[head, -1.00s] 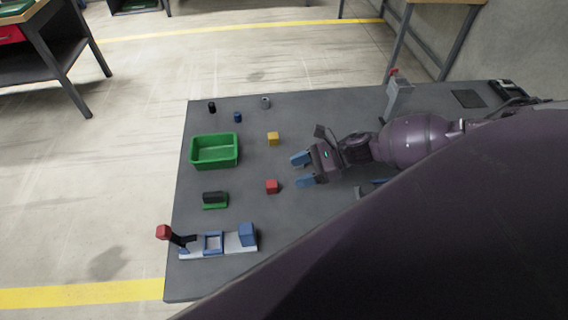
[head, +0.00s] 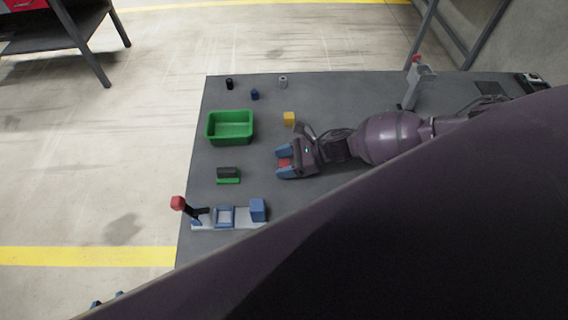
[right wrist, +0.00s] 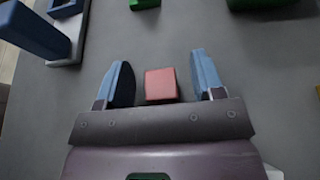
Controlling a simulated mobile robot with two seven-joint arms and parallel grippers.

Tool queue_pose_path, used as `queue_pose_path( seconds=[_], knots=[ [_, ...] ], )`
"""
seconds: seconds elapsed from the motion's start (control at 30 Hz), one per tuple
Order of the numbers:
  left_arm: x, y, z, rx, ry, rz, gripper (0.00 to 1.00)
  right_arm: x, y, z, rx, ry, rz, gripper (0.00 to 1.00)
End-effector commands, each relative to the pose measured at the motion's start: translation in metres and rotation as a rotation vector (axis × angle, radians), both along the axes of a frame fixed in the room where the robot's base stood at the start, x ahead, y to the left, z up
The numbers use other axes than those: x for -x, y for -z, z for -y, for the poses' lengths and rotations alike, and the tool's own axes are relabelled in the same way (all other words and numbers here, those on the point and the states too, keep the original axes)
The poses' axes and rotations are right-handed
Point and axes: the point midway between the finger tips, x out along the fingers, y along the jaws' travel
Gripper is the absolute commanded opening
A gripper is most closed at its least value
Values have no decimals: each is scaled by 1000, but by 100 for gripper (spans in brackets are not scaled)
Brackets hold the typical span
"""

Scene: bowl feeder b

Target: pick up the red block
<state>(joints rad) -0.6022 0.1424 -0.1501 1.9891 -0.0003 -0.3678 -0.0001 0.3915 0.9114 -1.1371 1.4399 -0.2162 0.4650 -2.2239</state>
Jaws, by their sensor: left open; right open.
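The red block (head: 284,163) lies on the grey table in the head view, partly hidden by my right gripper (head: 283,162). In the right wrist view the red block (right wrist: 161,85) sits between the two blue fingers of the right gripper (right wrist: 161,75), nearer the left finger, with a visible gap on both sides. The right gripper is open around it and not closed on it. Only the blue fingertips of my left gripper (head: 108,299) show at the bottom left of the head view, away from the table; it is open.
A yellow block (head: 289,118) lies just behind the right gripper. A green bin (head: 249,135), a green and black piece (head: 228,180) and a fixture with a blue block (head: 258,210) and a red-knobbed lever (head: 178,203) stand to the left. Small cylinders are at the back.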

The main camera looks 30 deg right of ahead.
Motion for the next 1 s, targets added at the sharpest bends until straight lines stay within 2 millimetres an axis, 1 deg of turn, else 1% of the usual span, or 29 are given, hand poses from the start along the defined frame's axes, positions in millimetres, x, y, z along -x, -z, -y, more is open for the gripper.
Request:
queue_pose_path(
  seconds=[0.03,0.1,0.37,0.4,0.73,1.0],
  knots=[
    [0,-1,0,0,0,-1,43,-2,2,-5,-1,-1,-1,62],
    [1,0,0,0,0,-1,43,-4,4,-9,0,-1,0,62],
    [2,1,0,1,-1,-4,43,-5,6,-12,1,-1,-1,62],
    [2,1,0,1,-1,-4,43,-5,6,-12,1,0,0,60],
    [2,1,0,1,-1,-5,43,-5,6,-11,1,-1,-1,10],
    [2,0,0,1,-1,-4,43,-5,4,-11,0,-1,0,9]
  ],
)
